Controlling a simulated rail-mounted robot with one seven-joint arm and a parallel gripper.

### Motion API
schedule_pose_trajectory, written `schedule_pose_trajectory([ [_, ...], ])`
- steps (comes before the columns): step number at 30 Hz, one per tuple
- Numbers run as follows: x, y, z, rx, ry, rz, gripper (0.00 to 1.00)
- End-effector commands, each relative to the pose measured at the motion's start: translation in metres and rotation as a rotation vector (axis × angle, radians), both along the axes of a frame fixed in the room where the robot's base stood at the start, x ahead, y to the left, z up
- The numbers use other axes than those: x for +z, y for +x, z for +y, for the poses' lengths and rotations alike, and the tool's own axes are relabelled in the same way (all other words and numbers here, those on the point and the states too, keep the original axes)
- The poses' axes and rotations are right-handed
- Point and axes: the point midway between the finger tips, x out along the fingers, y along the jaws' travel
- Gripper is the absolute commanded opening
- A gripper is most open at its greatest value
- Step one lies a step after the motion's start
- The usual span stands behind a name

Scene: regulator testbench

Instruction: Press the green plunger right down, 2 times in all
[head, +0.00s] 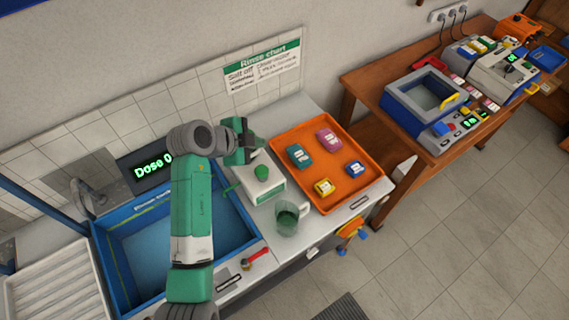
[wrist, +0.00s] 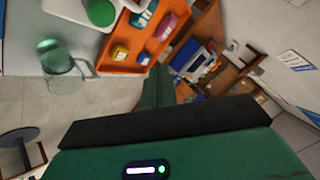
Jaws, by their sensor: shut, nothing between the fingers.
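The green plunger (head: 262,172) is a round green cap on top of a white dispenser box (head: 270,190). It stands up from the box. In the wrist view the plunger (wrist: 101,12) shows at the top edge, with part of the white box (wrist: 70,10). My gripper (head: 243,156) is shut and empty, just behind and left of the plunger in the head view, apparently above the box. Its exact height over the plunger is hard to tell. The shut fingers (wrist: 160,84) show in the wrist view, apart from the plunger. A display (head: 153,168) reads "Dose 0".
A clear mug (head: 288,219) with a green tint stands in front of the box. An orange tray (head: 333,200) with several coloured packs lies to the right. A blue sink (head: 145,255) is left, partly behind my arm. A wooden bench (head: 405,135) with devices stands further right.

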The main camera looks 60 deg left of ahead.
Motion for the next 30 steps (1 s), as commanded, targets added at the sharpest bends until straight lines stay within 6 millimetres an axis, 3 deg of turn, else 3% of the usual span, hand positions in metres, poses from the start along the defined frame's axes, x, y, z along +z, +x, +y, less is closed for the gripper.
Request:
schedule_pose_trajectory([
  [4, -0.014, -0.016, 0.007, -0.022, -0.012, 0.016, 0.0],
  [19, -0.022, -0.016, 0.006, -0.025, -0.012, 0.017, 0.0],
  [30, -0.07, -0.016, 0.006, -0.024, -0.014, 0.017, 0.0],
])
